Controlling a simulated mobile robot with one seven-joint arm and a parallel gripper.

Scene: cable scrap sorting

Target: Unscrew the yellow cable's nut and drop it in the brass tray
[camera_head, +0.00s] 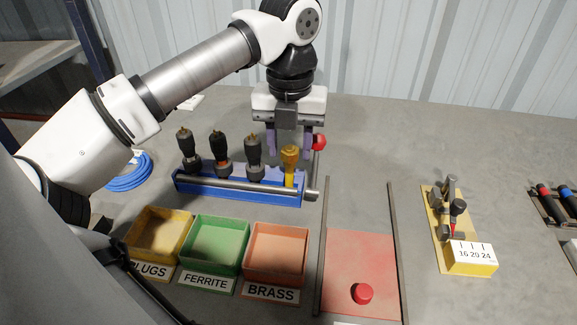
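The yellow cable's connector (290,177) stands upright at the right end of a blue rack (235,192). Its gold-yellow nut (290,153) is at the top. My gripper (292,150) points down over it, with its two purple fingers apart on the left and right of the nut. I see no contact between fingers and nut, and the exact depth is hard to tell. The brass tray (305,234) is an orange open box labelled BRASS, in front of the rack's right end. It looks empty.
Several black connectors (253,160) stand left of the yellow one. A red knob (319,142) is close by the right finger. Green FERRITE (246,228) and yellow PLUGS (187,222) trays are left of the brass tray. A red panel (362,265) with a red button lies right.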

